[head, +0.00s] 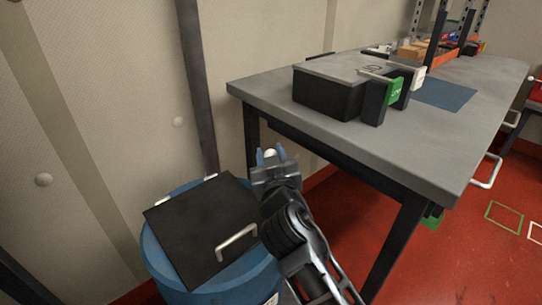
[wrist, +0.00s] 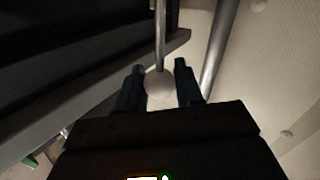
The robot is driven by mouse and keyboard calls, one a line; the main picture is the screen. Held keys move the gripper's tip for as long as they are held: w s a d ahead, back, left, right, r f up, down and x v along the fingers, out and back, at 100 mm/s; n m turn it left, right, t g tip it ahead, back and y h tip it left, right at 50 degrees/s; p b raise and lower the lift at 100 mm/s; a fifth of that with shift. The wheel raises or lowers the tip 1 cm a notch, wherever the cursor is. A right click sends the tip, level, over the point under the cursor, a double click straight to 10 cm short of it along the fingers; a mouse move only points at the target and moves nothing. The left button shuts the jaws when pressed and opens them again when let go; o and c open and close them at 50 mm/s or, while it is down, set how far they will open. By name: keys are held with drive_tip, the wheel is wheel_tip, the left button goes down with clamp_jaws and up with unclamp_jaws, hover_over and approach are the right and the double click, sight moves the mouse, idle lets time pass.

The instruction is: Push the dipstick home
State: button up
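A pale round knob (wrist: 159,86) sits between the two fingers of my gripper (wrist: 159,83) in the wrist view. A thin grey rod (wrist: 160,28) runs from the knob to the top edge of that view; I take the knob and rod to be the dipstick. Narrow gaps show between knob and fingers, so my gripper looks open around it. In the head view my gripper (head: 270,156) has its blue fingertips apart, with the pale knob (head: 270,152) between them. My gripper hides the rod there, and how far the rod is in cannot be seen.
A blue drum (head: 160,262) with a black square lid (head: 190,240) and metal handle stands left of my arm. A grey workbench (head: 440,140) is close on the right, bearing a black battery box (head: 325,97) and a blue mat (head: 445,95). A dark post (head: 197,80) stands against the wall.

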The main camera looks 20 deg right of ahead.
drive_tip(key=o, duration=0.4)
drive_tip(key=shift+c, duration=0.2)
drive_tip(key=v, duration=0.7)
drive_tip(key=shift+s, duration=0.4)
drive_tip(key=shift+a+r, duration=0.1)
